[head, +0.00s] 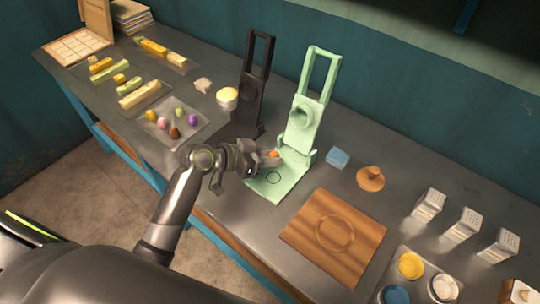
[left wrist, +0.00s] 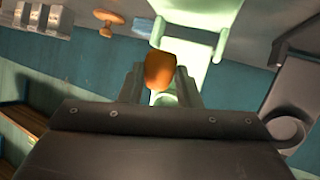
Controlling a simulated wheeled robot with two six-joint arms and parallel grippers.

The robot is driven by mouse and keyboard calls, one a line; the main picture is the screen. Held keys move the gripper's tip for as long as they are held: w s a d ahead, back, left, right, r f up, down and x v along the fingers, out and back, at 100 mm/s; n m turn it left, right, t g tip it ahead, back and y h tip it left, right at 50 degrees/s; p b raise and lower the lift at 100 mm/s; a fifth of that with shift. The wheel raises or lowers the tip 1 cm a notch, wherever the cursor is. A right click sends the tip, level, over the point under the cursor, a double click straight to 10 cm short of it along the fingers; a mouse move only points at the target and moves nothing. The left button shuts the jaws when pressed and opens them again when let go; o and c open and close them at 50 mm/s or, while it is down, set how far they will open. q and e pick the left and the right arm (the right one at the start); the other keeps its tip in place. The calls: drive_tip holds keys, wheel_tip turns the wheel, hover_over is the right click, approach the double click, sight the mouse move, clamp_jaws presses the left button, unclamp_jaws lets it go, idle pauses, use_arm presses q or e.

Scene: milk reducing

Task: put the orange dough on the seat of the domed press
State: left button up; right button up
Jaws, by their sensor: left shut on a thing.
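The orange dough (head: 273,154) is a small rounded lump between the fingertips of my left gripper (head: 265,158). In the left wrist view the dough (left wrist: 160,70) sits between the two fingers, and the gripper is shut on it. The pale green press (head: 299,128) stands open, with a round dome-like part on its raised plate and a ring marked on its flat seat (head: 280,188). The gripper holds the dough above the back left part of this seat; the exact height is unclear. The green press (left wrist: 190,45) also shows behind the dough in the wrist view. My right gripper is not in view.
A black press (head: 252,95) stands close behind and left of the green one. A tray of coloured lumps (head: 174,122) lies left. A blue block (head: 338,158), a wooden stamp (head: 370,178) and a wooden board (head: 334,233) lie right. Several graters stand farther right.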

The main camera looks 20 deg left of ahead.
sight(269, 179)
use_arm(q)
drive_tip(key=shift+f+b, duration=0.5)
drive_tip(key=shift+f, duration=0.25)
wheel_tip(269, 179, down, 4)
drive_tip(key=b, duration=0.3)
drive_tip(key=shift+f+b, duration=0.4)
drive_tip(key=shift+b, duration=0.15)
drive_tip(key=shift+f, duration=0.35)
idle(0.7)
drive_tip(key=o, duration=1.1)
drive_tip(key=shift+b+v, duration=1.05)
drive_tip(key=shift+v, duration=7.65)
